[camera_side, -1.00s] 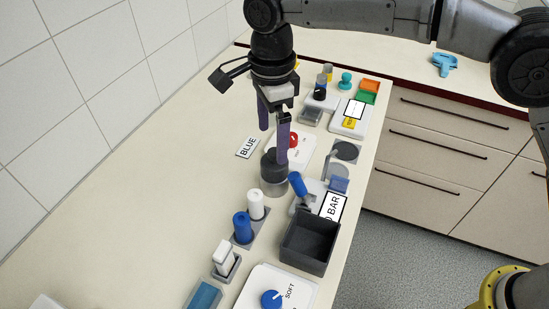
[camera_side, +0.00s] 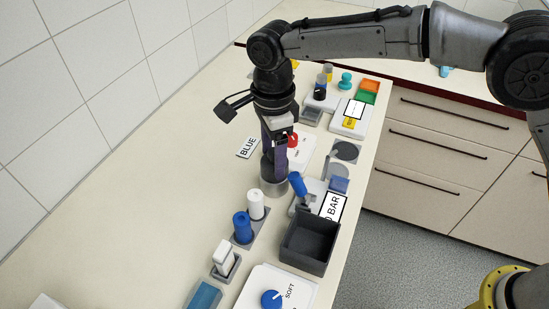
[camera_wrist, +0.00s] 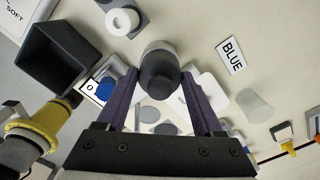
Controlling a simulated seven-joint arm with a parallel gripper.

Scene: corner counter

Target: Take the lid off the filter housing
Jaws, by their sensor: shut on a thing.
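The filter housing (camera_side: 273,187) is a short grey cylinder standing upright on the counter in the side view. Its dark lid (camera_side: 266,168) sits on top, partly hidden by the fingers. My gripper (camera_side: 275,165) points down with its purple fingers at the lid. In the wrist view the dark round lid (camera_wrist: 159,78) lies between the two purple fingers of my gripper (camera_wrist: 158,82), and the grey housing (camera_wrist: 160,48) shows behind it. My gripper is shut on the lid. The lid still looks seated on the housing.
A dark open box (camera_side: 309,243) and a blue-handled lever (camera_side: 297,184) stand to the right and front. White and blue cylinders (camera_side: 256,204) stand in front. A red knob (camera_side: 291,140) is behind. The counter to the left is clear, apart from a BLUE label (camera_side: 247,147).

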